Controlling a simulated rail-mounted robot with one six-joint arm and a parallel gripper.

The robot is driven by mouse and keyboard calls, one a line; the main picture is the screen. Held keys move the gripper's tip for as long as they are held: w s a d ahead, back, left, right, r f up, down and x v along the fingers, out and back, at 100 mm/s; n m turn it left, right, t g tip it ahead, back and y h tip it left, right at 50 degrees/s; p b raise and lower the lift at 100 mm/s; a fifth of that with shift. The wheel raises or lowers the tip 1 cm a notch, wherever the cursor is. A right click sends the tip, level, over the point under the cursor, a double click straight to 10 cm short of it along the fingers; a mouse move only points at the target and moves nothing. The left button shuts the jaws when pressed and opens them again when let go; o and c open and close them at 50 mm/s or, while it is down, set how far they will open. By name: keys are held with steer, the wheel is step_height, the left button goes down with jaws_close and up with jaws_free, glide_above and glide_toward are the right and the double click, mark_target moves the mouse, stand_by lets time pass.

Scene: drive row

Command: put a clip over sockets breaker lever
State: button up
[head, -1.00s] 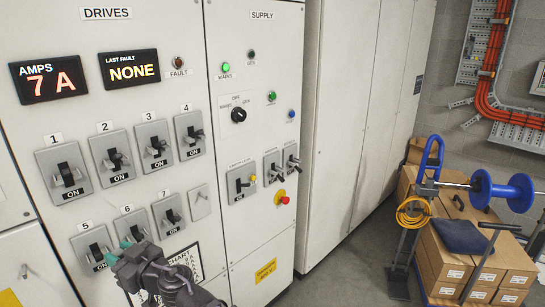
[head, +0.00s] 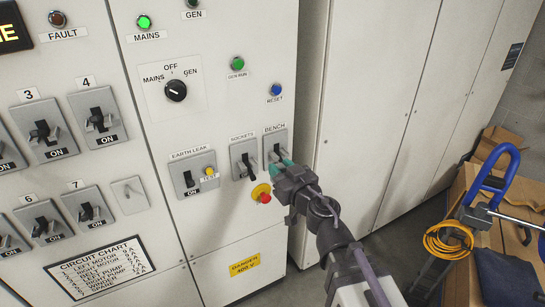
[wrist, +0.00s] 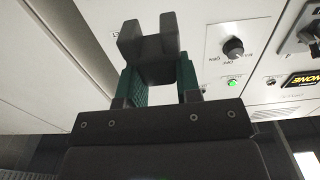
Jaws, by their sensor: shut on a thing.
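The SOCKETS breaker (head: 244,160) is a grey plate with a dark lever on the supply cabinet, between the EARTH LEAK breaker (head: 193,174) and the BENCH breaker (head: 275,146). My gripper (head: 281,166) is in front of the lower part of the BENCH breaker, right of the SOCKETS lever. In the wrist view, its teal fingers (wrist: 157,75) are shut on a dark grey, U-shaped clip (wrist: 153,47), with its two prongs pointing away from the gripper. The clip is hard to make out in the head view. I cannot tell how far the gripper is from the panel.
A red stop button (head: 263,196) on a yellow disc is just below the SOCKETS breaker. The rotary selector (head: 176,91) is above left. A blue-handled trolley (head: 492,180) with a yellow cable coil and boxes stand at the right.

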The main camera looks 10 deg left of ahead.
glide_above(244, 149)
steer(key=v, duration=0.3)
steer(key=shift+d, duration=0.1)
step_height(244, 149, down, 3)
steer(key=b, duration=0.3)
step_height(244, 149, down, 4)
steer(key=b, duration=0.4)
steer(key=shift+f, duration=0.15)
steer(key=shift+w, duration=0.15)
steer(key=shift+c, duration=0.4)
steer(key=o, duration=1)
